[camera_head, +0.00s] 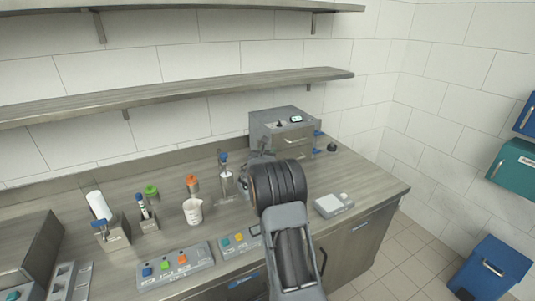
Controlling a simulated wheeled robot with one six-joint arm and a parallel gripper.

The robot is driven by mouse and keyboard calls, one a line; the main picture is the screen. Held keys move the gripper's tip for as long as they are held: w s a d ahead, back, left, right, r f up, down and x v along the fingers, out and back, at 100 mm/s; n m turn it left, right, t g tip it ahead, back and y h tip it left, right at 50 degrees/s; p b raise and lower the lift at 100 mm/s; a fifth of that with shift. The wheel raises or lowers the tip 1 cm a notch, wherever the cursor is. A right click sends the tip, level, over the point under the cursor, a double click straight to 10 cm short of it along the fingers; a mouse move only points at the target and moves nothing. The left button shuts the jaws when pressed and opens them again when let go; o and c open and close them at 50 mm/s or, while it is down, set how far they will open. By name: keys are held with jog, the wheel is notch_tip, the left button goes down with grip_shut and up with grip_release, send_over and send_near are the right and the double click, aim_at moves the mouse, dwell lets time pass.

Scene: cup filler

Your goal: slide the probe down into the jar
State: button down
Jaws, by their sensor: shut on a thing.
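The probe (224,159) has a blue top and a thin pale stem, and stands about upright left of my wrist. Its lower part runs down toward a clear jar (227,188) on the bench; I cannot tell how far its tip is inside. My gripper (242,183) is beside the probe and jar, mostly hidden behind my thick dark wrist. It is shut on the probe, though the contact itself is hard to see.
A white beaker (193,211) and an orange-capped bottle (193,185) stand to the left. Button panels (176,265) line the front edge. A grey box (284,133) stands behind, and a white scale-like device (334,205) lies right. Shelves (180,97) hang above.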

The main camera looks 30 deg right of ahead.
notch_tip(320, 180, down, 7)
jog(key=b, duration=0.7)
jog(key=shift+r, duration=0.25)
jog(key=c, duration=0.8)
grip_release()
jog(key=b+v, duration=0.2)
jog(key=v, duration=1.1)
jog(key=shift+s+a, duration=0.3)
